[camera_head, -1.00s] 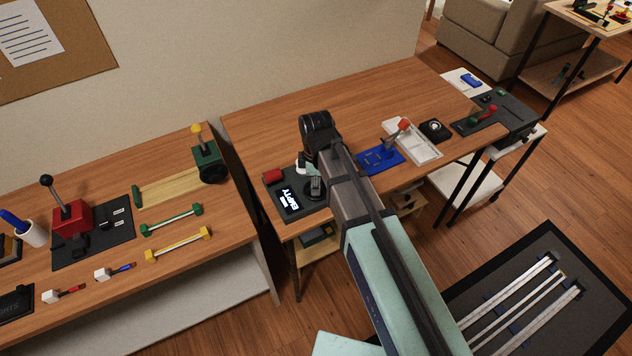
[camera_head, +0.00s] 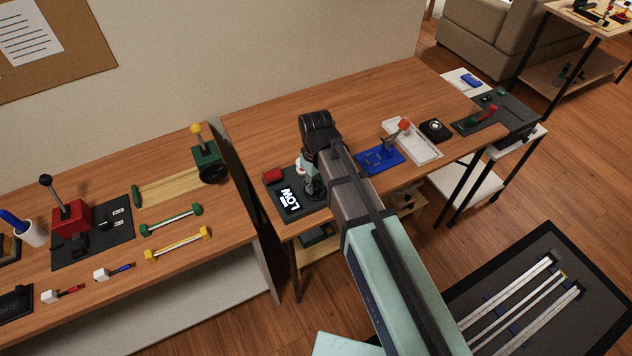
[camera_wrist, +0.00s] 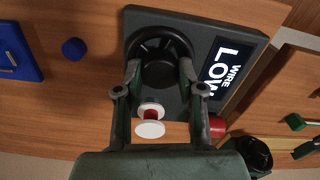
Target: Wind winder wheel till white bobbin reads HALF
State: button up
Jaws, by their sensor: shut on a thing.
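The winder is a dark panel (camera_wrist: 142,20) on the wooden table, with a black round wheel (camera_wrist: 163,48) on it. Its display (camera_wrist: 224,70) reads "WIRE LOW" in the wrist view; in the head view the display (camera_head: 290,200) reads "LOW". A white bobbin (camera_wrist: 150,130) with a red core sits on the panel beside the wheel. My gripper (camera_wrist: 157,72) is over the wheel and shut on its near part; the exact contact is partly hidden. In the head view, my arm covers part of the wheel.
A red block (camera_head: 272,175) stands at the panel's left corner. A blue panel (camera_head: 380,160) with a lever, a white tray (camera_head: 415,143) and a small black box (camera_head: 435,130) lie to the right. A gap separates the left table (camera_head: 225,235). The table's back is clear.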

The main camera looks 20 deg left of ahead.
aim_at(316, 184)
jog(key=m, duration=0.5)
jog(key=shift+m, duration=0.3)
jog(key=m, duration=0.5)
jog(key=shift+m, duration=0.3)
jog(key=o, duration=1.1)
jog(key=shift+o, duration=0.2)
jog(key=shift+r, duration=0.15)
notch_tip(316, 184, up, 12)
